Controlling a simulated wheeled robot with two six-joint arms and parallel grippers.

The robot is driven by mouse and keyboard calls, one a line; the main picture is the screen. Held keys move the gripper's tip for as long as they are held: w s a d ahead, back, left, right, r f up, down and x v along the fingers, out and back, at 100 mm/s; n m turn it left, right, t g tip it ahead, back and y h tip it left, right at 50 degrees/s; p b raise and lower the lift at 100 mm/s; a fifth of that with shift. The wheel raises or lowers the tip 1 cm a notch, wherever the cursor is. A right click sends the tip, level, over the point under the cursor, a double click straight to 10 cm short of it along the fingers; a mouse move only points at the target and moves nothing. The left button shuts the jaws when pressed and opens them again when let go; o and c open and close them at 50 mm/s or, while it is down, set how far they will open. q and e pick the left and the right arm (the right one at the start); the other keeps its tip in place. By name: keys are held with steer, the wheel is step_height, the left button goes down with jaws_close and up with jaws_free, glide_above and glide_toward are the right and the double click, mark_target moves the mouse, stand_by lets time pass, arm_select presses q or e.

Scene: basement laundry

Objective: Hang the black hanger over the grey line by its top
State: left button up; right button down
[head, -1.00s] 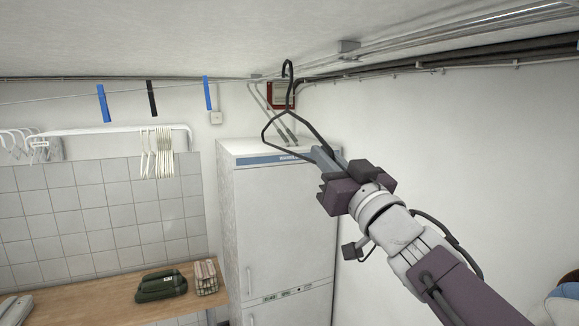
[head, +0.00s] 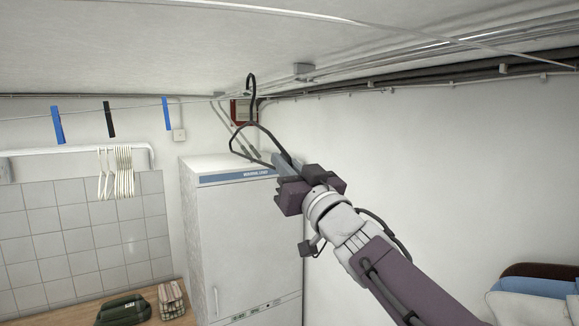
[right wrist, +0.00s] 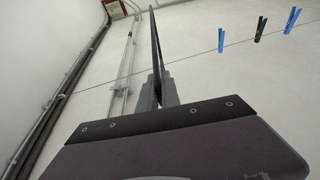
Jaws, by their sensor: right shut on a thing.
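The black hanger (head: 251,122) is held up with its hook at the top, in front of the back wall in the head view. My right gripper (head: 283,163) is shut on the hanger's lower right part. In the right wrist view the hanger (right wrist: 155,50) shows nearly edge-on between the fingers (right wrist: 160,92). The thin grey line (right wrist: 190,58) carries pegs and crosses behind the hanger in that view. In the head view it runs along the left (head: 137,105) toward the hanger. I cannot tell how far the hook is from it. My left gripper is not in view.
Blue and black pegs (head: 109,119) hang left of the hanger. A white fridge (head: 240,235) stands below it. A rail with pale hangers (head: 122,172) is at left. Pipes (head: 420,82) run along the right wall near the ceiling. A pale strand (head: 300,13) crosses the top.

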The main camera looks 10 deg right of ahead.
steer(key=w, duration=0.1)
steer(key=w+a, duration=0.1)
steer(key=w, duration=0.1)
steer(key=shift+f, duration=0.15)
steer(key=shift+w+a, duration=0.25)
steer(key=shift+w, duration=0.85)
steer(key=shift+w+f+b, duration=0.2)
steer(key=shift+f+b, duration=0.75)
steer(key=shift+f, duration=0.3)
steer(key=shift+s+f+b, duration=0.15)
steer(key=shift+f+b, duration=0.55)
steer(key=shift+f, duration=0.05)
steer(key=c, duration=1.6)
jaws_free()
steer(key=shift+o, duration=0.6)
